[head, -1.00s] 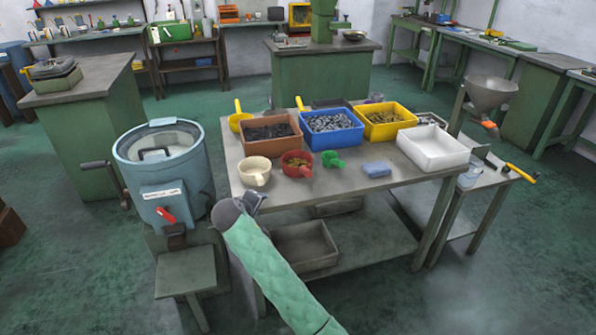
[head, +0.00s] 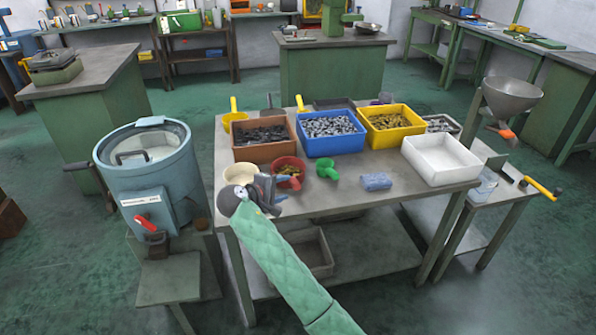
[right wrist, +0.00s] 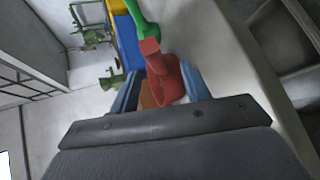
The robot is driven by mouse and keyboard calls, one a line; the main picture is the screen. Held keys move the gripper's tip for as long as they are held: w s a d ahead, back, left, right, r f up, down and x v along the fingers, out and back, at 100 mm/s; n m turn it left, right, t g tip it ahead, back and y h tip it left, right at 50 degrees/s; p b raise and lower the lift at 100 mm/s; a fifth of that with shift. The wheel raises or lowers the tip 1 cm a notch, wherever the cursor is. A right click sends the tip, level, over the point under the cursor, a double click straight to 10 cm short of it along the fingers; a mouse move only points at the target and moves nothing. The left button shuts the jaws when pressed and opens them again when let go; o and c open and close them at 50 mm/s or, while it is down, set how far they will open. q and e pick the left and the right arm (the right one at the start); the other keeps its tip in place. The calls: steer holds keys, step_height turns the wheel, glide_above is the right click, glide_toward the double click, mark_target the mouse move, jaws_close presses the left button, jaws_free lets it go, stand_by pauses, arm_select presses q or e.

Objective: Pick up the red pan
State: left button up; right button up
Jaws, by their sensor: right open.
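My right gripper (head: 271,190) is open, at the pan's near left side, low over the bench's front edge. Its two blue fingers (right wrist: 160,92) show apart in the wrist view. I cannot tell whether they touch the pan. My left gripper is not in view.
A cream pan (head: 240,172) stands just left, partly hidden by my gripper. Brown (head: 249,154), blue (head: 318,146), yellow (head: 387,139) and white (head: 440,160) bins stand behind and right.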

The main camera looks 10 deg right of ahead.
mark_target(292, 183)
steer(key=shift+w+d+f, duration=0.15)
steer(key=shift+w+d, duration=0.15)
steer(key=shift+d, duration=0.1)
steer(key=shift+w+d, duration=0.3)
steer(key=shift+d, duration=0.15)
steer(key=shift+w+d+f+p, duration=0.25)
steer(key=shift+w+d+p, duration=0.1)
steer(key=shift+d, duration=0.05)
steer(key=p+x, duration=0.1)
steer(key=x, duration=0.3)
steer(key=shift+w+r, duration=0.1)
steer(key=shift+r, duration=0.05)
steer(key=shift+w+d+f, duration=0.2)
steer(key=shift+d+f, duration=0.05)
steer(key=shift+f, duration=0.05)
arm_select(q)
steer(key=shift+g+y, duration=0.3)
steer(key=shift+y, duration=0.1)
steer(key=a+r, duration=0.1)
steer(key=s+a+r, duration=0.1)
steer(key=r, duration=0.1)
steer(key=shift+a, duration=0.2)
arm_select(e)
jaws_close()
steer(key=shift+r, duration=0.15)
